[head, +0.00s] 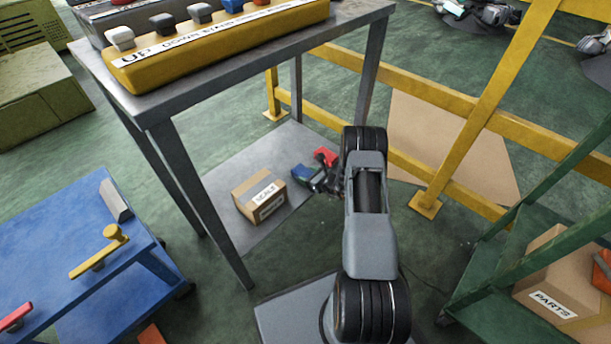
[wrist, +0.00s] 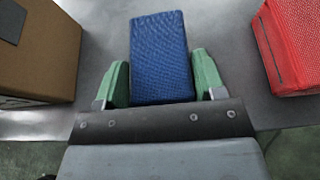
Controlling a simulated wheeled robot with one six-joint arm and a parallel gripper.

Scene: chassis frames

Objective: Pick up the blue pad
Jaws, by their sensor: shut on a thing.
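The blue pad (wrist: 162,55) is a textured blue block in the middle of the wrist view. My gripper (wrist: 163,80) has its two green fingers on either side of the pad, shut on it. In the head view the blue pad (head: 303,173) shows small at the end of my arm, over the lower shelf of the grey table. My gripper (head: 317,180) is dark and partly hidden there. I cannot tell whether the pad still touches the shelf (wrist: 105,40).
A cardboard box (head: 259,195) stands left of the pad on the lower shelf (head: 225,170). A red block (head: 325,157) lies close on the right. The grey table top (head: 215,65) is above, with legs around. A yellow rail (head: 410,90) runs behind.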

